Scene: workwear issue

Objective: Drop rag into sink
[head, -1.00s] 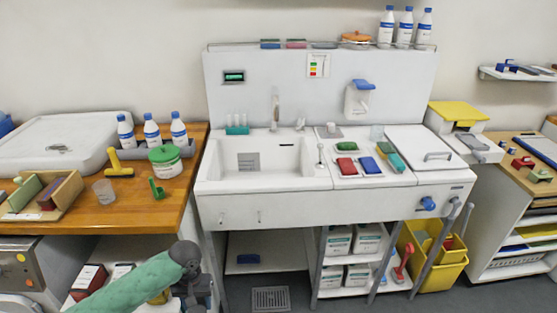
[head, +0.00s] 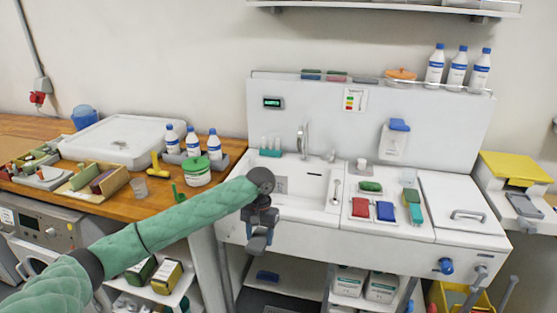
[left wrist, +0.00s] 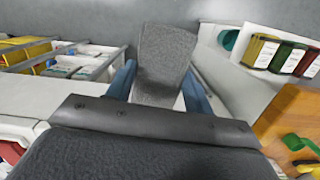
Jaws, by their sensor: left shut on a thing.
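The white sink (head: 312,186) with its tap is in the middle of the head view. My left gripper (head: 260,238) hangs at the front left part of the sink, partly covering the basin's left side. In the left wrist view, its blue fingers (left wrist: 158,88) are shut on a grey, textured rag (left wrist: 165,62). The rag shows only as a small grey patch low at the gripper in the head view. My right gripper is not in view.
Left of the sink, a wooden counter (head: 130,205) bears a green-lidded tub (head: 197,172), bottles and a yellow tool. Right of the basin lie a red pad (head: 361,207) and a blue pad (head: 385,211). The tap (head: 303,141) stands behind the basin.

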